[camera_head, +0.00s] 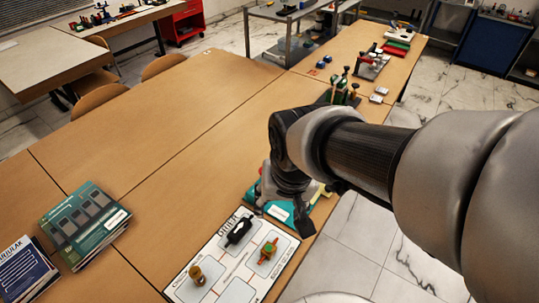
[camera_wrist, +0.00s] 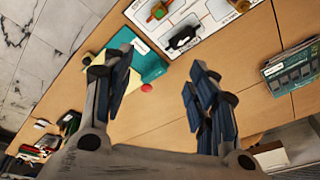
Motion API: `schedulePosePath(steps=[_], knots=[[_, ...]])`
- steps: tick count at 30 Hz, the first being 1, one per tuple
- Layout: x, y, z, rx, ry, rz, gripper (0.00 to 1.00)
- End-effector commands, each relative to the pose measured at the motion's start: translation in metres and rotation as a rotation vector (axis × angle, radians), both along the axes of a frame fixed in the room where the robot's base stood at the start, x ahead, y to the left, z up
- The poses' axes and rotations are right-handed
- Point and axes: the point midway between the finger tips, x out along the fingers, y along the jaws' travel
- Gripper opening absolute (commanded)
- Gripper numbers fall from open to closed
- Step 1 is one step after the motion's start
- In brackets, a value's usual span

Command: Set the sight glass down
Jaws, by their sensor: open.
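A white board (camera_head: 234,264) with outlined areas lies on the wooden table. On it stand a brass fitting with a ring top (camera_head: 197,276), a black part (camera_head: 239,231) and an orange-brass part with a green face (camera_head: 268,251). The last looks most like the sight glass, but I cannot be sure. The wrist view also shows the orange part (camera_wrist: 158,11) and black part (camera_wrist: 183,38) on the board. My gripper (camera_wrist: 160,66) is open, with nothing between its fingers. In the head view it hangs just behind the board, its fingertips partly hidden.
A teal flat item (camera_wrist: 148,66) with a yellow piece and a red knob (camera_wrist: 146,88) lies below my gripper. Books (camera_head: 84,225) lie at the left. Several small devices (camera_head: 372,65) stand farther back. The table's middle left is clear.

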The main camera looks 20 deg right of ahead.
Motion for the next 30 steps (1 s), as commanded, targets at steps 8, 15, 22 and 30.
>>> schedulePosePath(steps=[8, 15, 22, 30], knots=[[-0.065, 0.000, 0.051, -0.082, -0.118, 0.241, 0.53], [-0.081, 0.000, 0.057, -0.107, -0.138, 0.302, 0.53], [-0.081, 0.000, 0.057, -0.107, -0.138, 0.302, 0.53], [-0.081, 0.000, 0.057, -0.107, -0.138, 0.301, 0.53]])
